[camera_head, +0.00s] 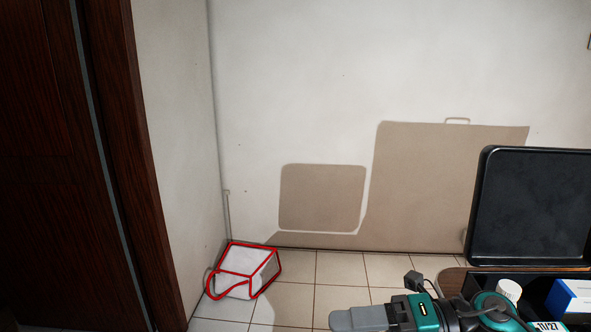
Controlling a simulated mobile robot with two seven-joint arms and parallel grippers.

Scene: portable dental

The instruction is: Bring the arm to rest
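One of my arms, with a teal and black wrist, comes in along the bottom edge from the lower right, so I take it as my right arm. Its grey gripper (360,318) points left, in front of the tiled floor. The fingers are seen from the side and partly cut by the bottom edge, so I cannot tell whether they are open or shut. I see nothing held in them. My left gripper is not in view.
A black open case lid (530,205) stands at the right. By it are a white-capped bottle (509,289) and a blue and white box (572,299). A white bag with red edges (245,271) lies on the floor at the wall corner. A dark wooden door (50,160) is left.

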